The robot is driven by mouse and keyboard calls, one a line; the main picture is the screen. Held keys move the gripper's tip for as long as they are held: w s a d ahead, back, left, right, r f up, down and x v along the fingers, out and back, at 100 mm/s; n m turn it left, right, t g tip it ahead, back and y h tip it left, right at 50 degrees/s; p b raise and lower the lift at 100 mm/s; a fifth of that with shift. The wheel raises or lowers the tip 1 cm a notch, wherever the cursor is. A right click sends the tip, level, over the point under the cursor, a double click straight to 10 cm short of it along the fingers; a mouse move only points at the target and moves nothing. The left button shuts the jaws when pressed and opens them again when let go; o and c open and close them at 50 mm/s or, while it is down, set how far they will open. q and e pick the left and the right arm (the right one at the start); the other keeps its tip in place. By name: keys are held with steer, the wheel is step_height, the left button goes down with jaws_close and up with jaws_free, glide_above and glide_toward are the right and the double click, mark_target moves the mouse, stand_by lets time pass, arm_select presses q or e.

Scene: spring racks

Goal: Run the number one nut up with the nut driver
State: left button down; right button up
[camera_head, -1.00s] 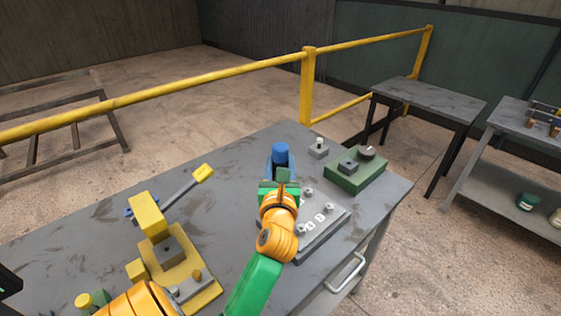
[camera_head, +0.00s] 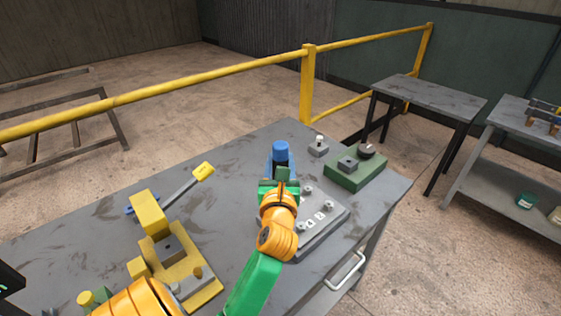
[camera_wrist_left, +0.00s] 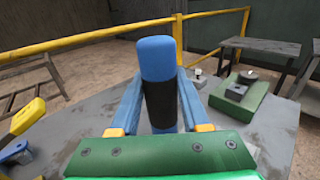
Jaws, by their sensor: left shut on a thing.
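The nut driver shows as a blue-topped handle with a black grip band in the left wrist view (camera_wrist_left: 157,62), and its blue cap shows in the head view (camera_head: 280,147). My left gripper (camera_wrist_left: 157,122) is shut on it and holds it upright, over the far left part of the grey numbered plate (camera_head: 325,229). Nuts on studs (camera_head: 308,190) stand on that plate, with number labels beside some of them. The driver's lower end and whatever is under it are hidden by my gripper and arm. My right gripper is not in view.
A green block with a dark knob (camera_head: 356,172) and a small grey block with a white peg (camera_head: 318,147) stand right of the driver. A yellow fixture (camera_head: 177,262) and a yellow-handled tool (camera_head: 190,184) lie left.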

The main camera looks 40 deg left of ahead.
arm_select(q)
steer(key=shift+r+p, duration=0.1)
steer(key=shift+p, duration=0.2)
stand_by(0.6)
steer(key=c, duration=1.1)
jaws_free()
jaws_close()
